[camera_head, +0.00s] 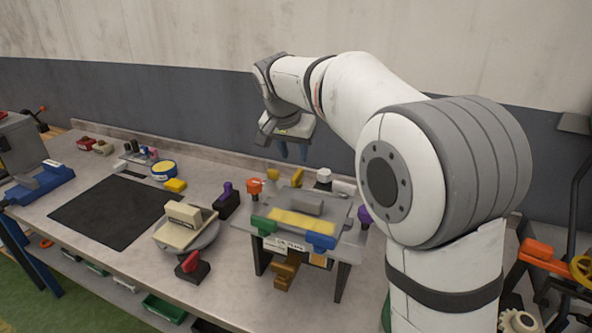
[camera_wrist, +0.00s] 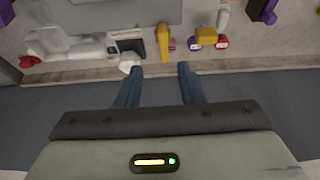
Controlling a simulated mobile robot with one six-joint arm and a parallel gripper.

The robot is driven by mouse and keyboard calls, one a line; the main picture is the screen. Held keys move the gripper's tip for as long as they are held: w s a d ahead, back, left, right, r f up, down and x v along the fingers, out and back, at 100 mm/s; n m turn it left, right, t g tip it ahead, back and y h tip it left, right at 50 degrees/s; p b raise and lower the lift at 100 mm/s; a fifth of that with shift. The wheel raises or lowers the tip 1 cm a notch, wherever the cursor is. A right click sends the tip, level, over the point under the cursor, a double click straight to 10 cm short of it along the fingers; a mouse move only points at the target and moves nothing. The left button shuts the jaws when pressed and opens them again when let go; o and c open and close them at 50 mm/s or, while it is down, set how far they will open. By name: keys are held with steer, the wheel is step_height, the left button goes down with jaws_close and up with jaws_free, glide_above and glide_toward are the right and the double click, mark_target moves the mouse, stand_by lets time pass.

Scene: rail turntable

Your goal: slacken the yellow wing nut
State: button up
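A narrow upright yellow part (camera_head: 297,177), which looks like the yellow wing nut, stands at the back edge of the grey fixture plate (camera_head: 335,228). In the wrist view a long yellow piece (camera_wrist: 163,42), probably the same part, lies ahead of the fingertips, around the middle. My gripper (camera_head: 293,152) hangs above and behind the plate with its blue fingers pointing down. In the wrist view its fingertips (camera_wrist: 160,68) are spread apart with nothing between them. The gripper is clear of the yellow part. The part's thread and base are hidden.
A black mat (camera_head: 112,211) lies farther left. The wall is close behind the bench.

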mark_target(297, 173)
steer(key=x, duration=0.4)
steer(key=p+x, duration=0.1)
steer(key=x, duration=0.3)
steer(key=shift+w+a+r, duration=0.1)
steer(key=shift+w+a, duration=0.05)
steer(key=shift+a, duration=0.1)
steer(key=shift+c, duration=0.4)
jaws_close()
